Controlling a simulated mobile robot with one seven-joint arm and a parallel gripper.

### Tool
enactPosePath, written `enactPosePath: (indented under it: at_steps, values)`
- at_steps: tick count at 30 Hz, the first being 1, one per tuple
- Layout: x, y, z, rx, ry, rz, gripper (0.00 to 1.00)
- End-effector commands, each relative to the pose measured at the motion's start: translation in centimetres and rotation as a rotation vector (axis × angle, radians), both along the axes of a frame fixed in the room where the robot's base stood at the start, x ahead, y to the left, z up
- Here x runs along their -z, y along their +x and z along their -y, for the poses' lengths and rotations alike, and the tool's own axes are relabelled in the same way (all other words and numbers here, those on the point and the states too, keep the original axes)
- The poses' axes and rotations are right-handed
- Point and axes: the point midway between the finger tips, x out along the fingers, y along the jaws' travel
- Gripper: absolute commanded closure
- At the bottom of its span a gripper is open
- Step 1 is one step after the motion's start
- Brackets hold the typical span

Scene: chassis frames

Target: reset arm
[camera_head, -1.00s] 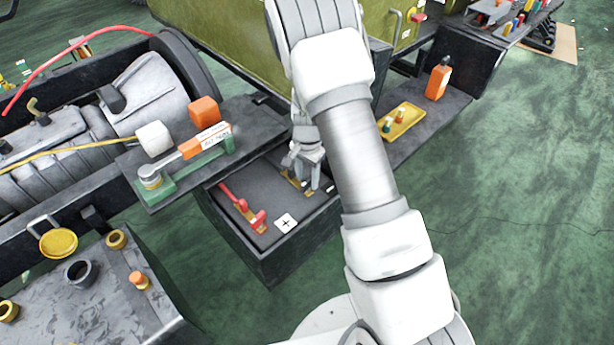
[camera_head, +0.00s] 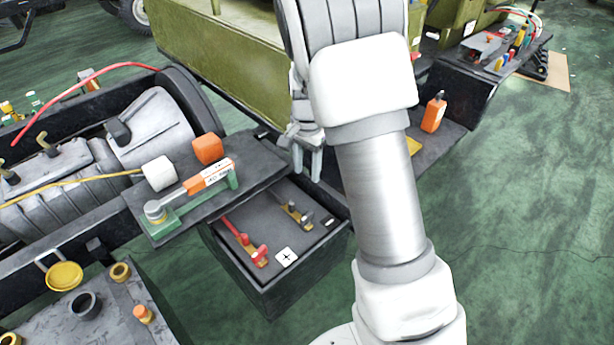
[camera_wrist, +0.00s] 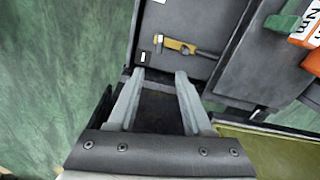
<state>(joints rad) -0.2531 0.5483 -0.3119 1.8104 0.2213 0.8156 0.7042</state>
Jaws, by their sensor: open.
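My gripper (camera_head: 308,160) is open and empty. It hangs above the back edge of the black battery box (camera_head: 300,290), behind the terminals. In the wrist view its two fingers (camera_wrist: 158,75) are spread apart with nothing between them. The box top carries a red-handled part (camera_head: 247,243) at the left, a dark-handled brass part (camera_head: 296,213) at the right, and a white plus label (camera_head: 286,257). The brass part also shows in the wrist view (camera_wrist: 180,46), beyond the fingertips. My arm hides part of the right side.
An orange bottle (camera_head: 434,112) stands at right. Open green floor (camera_head: 530,220) lies further right.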

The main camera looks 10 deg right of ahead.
Motion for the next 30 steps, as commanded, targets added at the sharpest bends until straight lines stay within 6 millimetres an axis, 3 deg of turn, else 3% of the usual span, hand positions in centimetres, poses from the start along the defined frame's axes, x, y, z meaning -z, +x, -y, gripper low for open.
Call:
enactPosePath:
  at_steps: [18,23,30]
  values:
    - [-0.9,-0.2,0.0,-0.006,0.004,0.005,0.5]
    - [-5.1,-1.4,-0.1,-0.063,0.029,0.044,0.5]
    - [-13.8,-5.7,-0.2,-0.229,0.06,0.144,0.5]
